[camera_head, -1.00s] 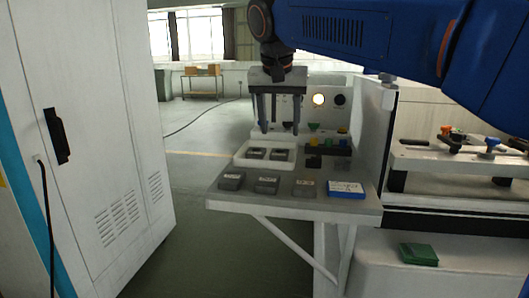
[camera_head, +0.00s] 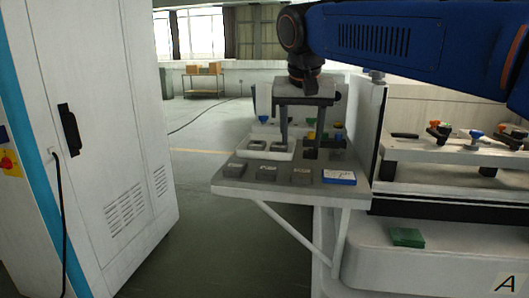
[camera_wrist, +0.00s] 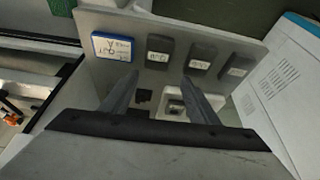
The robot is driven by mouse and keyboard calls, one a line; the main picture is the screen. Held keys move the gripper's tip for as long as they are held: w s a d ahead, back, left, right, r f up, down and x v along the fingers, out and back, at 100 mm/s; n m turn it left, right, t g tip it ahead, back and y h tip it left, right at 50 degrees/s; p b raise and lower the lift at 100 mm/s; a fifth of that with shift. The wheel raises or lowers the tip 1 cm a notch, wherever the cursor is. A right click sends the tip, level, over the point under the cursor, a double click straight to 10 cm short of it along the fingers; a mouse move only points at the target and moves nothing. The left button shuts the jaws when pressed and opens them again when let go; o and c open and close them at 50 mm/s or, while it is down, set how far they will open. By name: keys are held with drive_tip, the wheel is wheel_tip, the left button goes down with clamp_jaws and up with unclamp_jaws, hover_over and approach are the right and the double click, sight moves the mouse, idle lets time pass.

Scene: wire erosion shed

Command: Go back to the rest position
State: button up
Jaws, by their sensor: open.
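My gripper (camera_head: 302,128) hangs fingers down over the small grey shelf (camera_head: 225,188), its two fingers apart with nothing between them. In the wrist view my gripper (camera_wrist: 158,88) is also open and empty, with its fingers pointing over the shelf. A white tray (camera_head: 240,155) with dark blocks in it stands behind and to the left of the fingers. Several grey labelled blocks (camera_head: 267,172) and a blue-edged card (camera_head: 339,177) lie in a row along the shelf's front. The wrist view shows the card (camera_wrist: 114,47) and blocks (camera_wrist: 159,52) too.
A tall white cabinet (camera_head: 100,110) stands on the left. A white machine bench (camera_head: 450,195) with clamps stands on the right, with a green block (camera_head: 407,237) on its lower ledge. Open floor (camera_head: 205,235) lies between cabinet and shelf.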

drive_tip(key=s+d+f+n, duration=0.1)
drive_tip(key=s+d+f, duration=0.9)
drive_tip(key=s+f, duration=0.3)
drive_tip(key=s+d+f, duration=1)
drive_tip(key=s+f, duration=0.3)
drive_tip(key=f, duration=0.3)
drive_tip(key=shift+n+y, duration=0.3)
drive_tip(key=shift+n, duration=0.1)
